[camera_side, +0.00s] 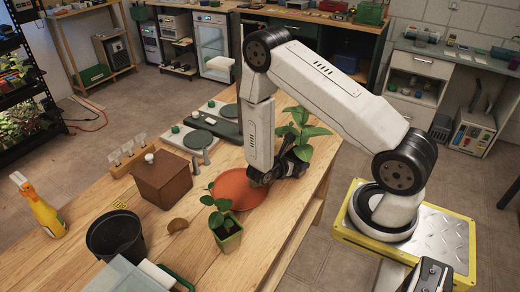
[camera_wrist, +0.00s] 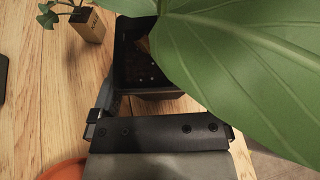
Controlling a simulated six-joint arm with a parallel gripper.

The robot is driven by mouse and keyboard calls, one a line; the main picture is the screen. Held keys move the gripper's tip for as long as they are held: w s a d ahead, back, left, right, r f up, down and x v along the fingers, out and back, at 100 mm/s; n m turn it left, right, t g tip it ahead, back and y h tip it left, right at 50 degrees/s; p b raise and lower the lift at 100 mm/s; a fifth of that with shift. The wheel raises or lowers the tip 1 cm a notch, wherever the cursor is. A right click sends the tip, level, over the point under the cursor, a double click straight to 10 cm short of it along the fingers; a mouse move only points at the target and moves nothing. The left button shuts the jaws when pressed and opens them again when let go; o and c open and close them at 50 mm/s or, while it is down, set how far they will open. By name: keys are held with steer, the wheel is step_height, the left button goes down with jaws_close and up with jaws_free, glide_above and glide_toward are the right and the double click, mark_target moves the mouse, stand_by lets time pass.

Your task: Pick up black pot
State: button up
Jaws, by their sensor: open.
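In the wrist view a dark, square-rimmed black pot (camera_wrist: 155,95) with soil stands just ahead of my gripper. A large green leaf (camera_wrist: 250,70) covers its right side. My gripper (camera_side: 289,168) is open and low over the table, beside the pot. One finger (camera_wrist: 105,100) shows left of the pot; the other is hidden under the leaf. In the side view the leafy plant (camera_side: 302,127) rises behind my gripper, and its pot is mostly hidden. Another black pot (camera_side: 116,240), round and seemingly empty, stands at the table's front left.
A terracotta saucer (camera_side: 238,190) lies close beside my gripper. A seedling in a green pot (camera_side: 228,238), a brown box (camera_side: 161,180) and a spray bottle (camera_side: 41,212) stand on the table. The wrist view shows a small tan pot (camera_wrist: 88,25) on bare wood.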

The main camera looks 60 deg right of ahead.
steer(key=shift+c, duration=0.2)
steer(key=c, duration=1)
steer(key=shift+c, duration=0.2)
steer(key=shift+r, duration=5)
